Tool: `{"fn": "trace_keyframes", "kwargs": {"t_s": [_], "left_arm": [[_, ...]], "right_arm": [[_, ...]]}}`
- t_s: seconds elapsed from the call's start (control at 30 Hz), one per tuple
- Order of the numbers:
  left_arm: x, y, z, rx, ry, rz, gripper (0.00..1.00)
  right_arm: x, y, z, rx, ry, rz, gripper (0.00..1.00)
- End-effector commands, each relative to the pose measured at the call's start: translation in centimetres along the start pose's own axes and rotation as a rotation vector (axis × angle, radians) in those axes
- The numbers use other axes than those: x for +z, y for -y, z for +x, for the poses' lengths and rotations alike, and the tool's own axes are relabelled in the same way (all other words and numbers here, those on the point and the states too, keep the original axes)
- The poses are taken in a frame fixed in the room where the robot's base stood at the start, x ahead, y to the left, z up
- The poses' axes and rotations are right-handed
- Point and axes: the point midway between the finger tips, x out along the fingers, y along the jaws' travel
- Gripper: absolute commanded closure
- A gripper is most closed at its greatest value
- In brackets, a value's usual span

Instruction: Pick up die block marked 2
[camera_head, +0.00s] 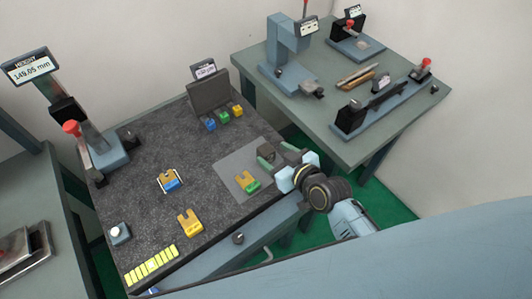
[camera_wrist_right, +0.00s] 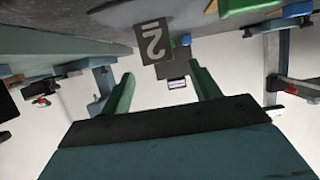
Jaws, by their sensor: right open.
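In the head view the dark block (camera_head: 265,151) stands upright on the dark surface by the grey square plate. My right gripper (camera_head: 280,154) is beside it, reaching in from the right; in the wrist view its green fingers (camera_wrist_right: 163,80) are spread with nothing between them. I cannot tell whether a finger touches the block. My left gripper is not in view.
A forked yellow piece with a green base (camera_head: 247,183) lies on the grey plate (camera_head: 228,166) near the block. Other forked pieces (camera_head: 190,223), a yellow strip row (camera_head: 151,265) and a height gauge (camera_head: 90,140) share the dark table. A second table (camera_head: 345,140) holds instruments.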

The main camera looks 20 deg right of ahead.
Motion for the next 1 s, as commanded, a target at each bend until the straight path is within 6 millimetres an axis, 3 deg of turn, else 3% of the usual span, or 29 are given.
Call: {"fn": "trace_keyframes", "kwargs": {"t_s": [0.4,0.7,1.0], "left_arm": [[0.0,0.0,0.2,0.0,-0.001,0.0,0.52],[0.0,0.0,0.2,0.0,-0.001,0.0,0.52],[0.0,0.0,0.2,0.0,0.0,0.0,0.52]], "right_arm": [[0.4,0.0,4.8,0.0,0.0,0.0,0.38],[0.5,0.0,5.2,0.0,0.001,0.0,0.38],[0.5,0.0,5.1,0.0,0.001,0.0,0.77]]}}
